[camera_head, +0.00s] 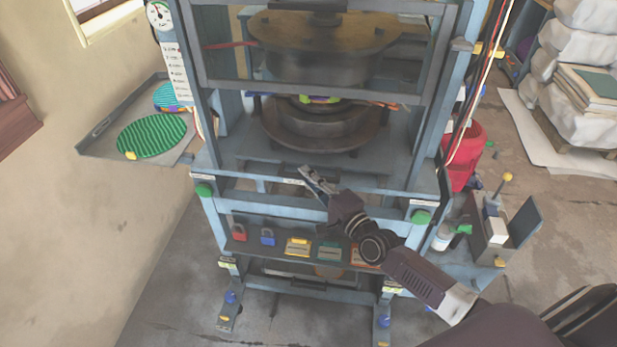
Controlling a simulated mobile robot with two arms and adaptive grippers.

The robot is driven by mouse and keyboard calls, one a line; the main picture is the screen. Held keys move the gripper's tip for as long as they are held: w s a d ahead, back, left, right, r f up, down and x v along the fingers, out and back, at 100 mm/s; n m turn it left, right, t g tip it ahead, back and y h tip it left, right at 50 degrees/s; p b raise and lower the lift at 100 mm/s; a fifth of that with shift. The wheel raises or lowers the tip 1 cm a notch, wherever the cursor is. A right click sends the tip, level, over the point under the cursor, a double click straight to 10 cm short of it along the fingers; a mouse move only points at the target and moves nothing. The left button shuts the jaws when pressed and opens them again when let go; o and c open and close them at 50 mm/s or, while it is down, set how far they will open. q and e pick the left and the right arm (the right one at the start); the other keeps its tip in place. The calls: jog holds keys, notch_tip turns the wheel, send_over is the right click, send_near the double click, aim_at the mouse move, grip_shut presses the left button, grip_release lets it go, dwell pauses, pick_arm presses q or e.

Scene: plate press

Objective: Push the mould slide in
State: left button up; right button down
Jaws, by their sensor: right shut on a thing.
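The mould slide (290,172) shows as a flat grey part at the front of the blue-grey press (428,170). Behind it, the round dark lower mould (275,135) sits inside the press frame, with something bright green and orange on top. My right gripper (308,174) reaches in from the lower right to the front middle of the press bed. It is shut at the slide's front edge, on what looks like its handle; the small contact area is partly hidden by the fingers. My left gripper is not in view.
A wire-glass guard (225,84) hangs above the mould, with a large round upper plate (335,60) behind it. Green buttons (420,217) flank the front beam. A side tray (98,152) holds green and blue ribbed discs. A shelf with padlocks and a red bucket (464,150) are close by.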

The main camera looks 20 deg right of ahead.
jog(key=c, duration=2)
grip_release()
jog(key=shift+w+d, duration=0.15)
jog(key=shift+w, duration=0.05)
jog(key=shift+s, duration=0.1)
jog(key=shift+s+f, duration=0.1)
jog(key=shift+s, duration=0.1)
jog(key=shift+v, duration=3.75)
